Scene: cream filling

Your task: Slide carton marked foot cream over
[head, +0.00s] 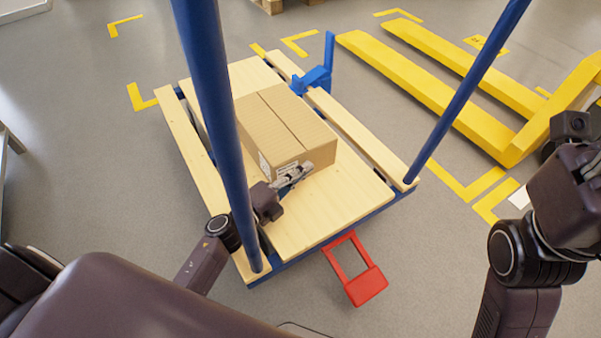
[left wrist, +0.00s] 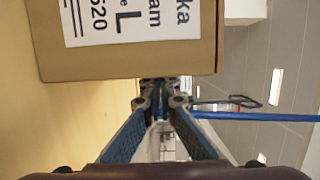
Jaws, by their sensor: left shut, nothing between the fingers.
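A brown cardboard carton (head: 285,128) sits on the wooden deck of a blue-framed cart (head: 335,205). In the left wrist view the carton (left wrist: 205,60) shows a white label (left wrist: 115,20) with partly cut-off print that includes "am", "L" and "520". My left gripper (head: 305,168) is at the carton's near face, low above the deck. In the left wrist view its fingers (left wrist: 160,85) are shut with nothing between them, with their tips close at the carton's edge; whether they touch it I cannot tell. My right arm (head: 570,190) is at the right, its fingertips not visible.
Two blue uprights, left (head: 215,110) and right (head: 468,90), rise from the cart. A blue bracket (head: 318,78) is at the deck's far edge, and a red pedal (head: 365,285) at its near side. A yellow pallet jack (head: 450,85) stands at the right. The deck near the carton is bare.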

